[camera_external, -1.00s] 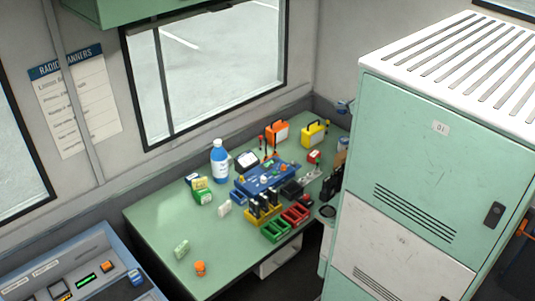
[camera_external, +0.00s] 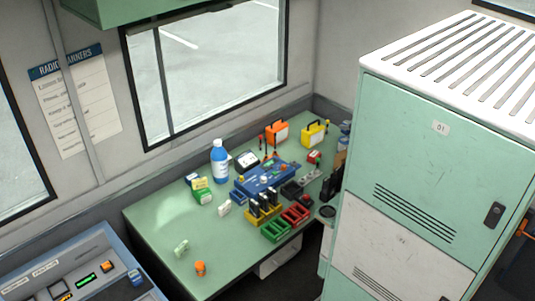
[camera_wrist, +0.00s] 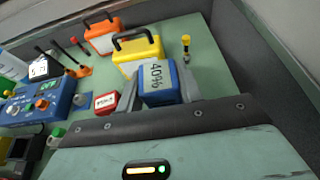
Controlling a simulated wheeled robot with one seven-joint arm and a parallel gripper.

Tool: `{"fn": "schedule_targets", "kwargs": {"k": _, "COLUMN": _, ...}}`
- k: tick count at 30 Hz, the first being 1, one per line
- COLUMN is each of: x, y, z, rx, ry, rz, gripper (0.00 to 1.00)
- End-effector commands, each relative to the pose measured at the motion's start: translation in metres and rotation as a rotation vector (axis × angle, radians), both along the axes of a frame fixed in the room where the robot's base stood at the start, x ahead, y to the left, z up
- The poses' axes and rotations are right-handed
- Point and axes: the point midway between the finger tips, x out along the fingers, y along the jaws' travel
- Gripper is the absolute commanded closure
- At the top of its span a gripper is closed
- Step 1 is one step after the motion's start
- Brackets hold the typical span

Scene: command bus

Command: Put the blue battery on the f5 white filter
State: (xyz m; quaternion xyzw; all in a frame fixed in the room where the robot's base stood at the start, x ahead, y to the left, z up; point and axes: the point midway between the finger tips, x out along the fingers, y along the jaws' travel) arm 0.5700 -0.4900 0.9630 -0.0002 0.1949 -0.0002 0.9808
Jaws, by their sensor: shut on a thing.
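In the wrist view, the blue battery (camera_wrist: 158,84) has a white top label reading 40%. It sits between the grey fingers of my gripper (camera_wrist: 160,100), which is shut on it. The yellow case shows just beyond it. In the external view my gripper is mostly hidden behind the tall cabinet, and the battery is not clear there. A small white block (camera_external: 224,208) stands on the green desk, left of the yellow rack. It may be the f5 white filter, but its marking is too small to read.
The green desk (camera_external: 160,225) holds a blue bottle (camera_external: 219,162), a blue panel device (camera_external: 265,178), red and green bins (camera_external: 295,214), an orange case (camera_external: 277,132) and a yellow case (camera_external: 313,133). A tall cabinet (camera_external: 420,150) blocks the right. The desk's left part is mostly clear.

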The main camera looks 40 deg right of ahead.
Motion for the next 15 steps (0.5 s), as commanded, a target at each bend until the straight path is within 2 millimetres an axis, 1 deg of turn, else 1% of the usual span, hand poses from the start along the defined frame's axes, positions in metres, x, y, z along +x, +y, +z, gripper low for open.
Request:
{"fn": "schedule_targets", "kwargs": {"k": 3, "x": 0.000, "y": 0.000, "z": -0.016, "rx": 0.005, "ry": 0.000, "rz": -0.001, "gripper": 0.91}}
{"fn": "schedule_targets", "kwargs": {"k": 7, "x": 0.000, "y": 0.000, "z": -0.033, "rx": 0.003, "ry": 0.000, "rz": 0.000, "gripper": 0.91}}
{"fn": "schedule_targets", "kwargs": {"k": 10, "x": 0.000, "y": 0.000, "z": -0.037, "rx": 0.000, "ry": -0.001, "rz": 0.000, "gripper": 0.91}}
{"fn": "schedule_targets", "kwargs": {"k": 15, "x": 0.000, "y": 0.000, "z": -0.036, "rx": -0.001, "ry": -0.001, "rz": 0.000, "gripper": 0.91}}
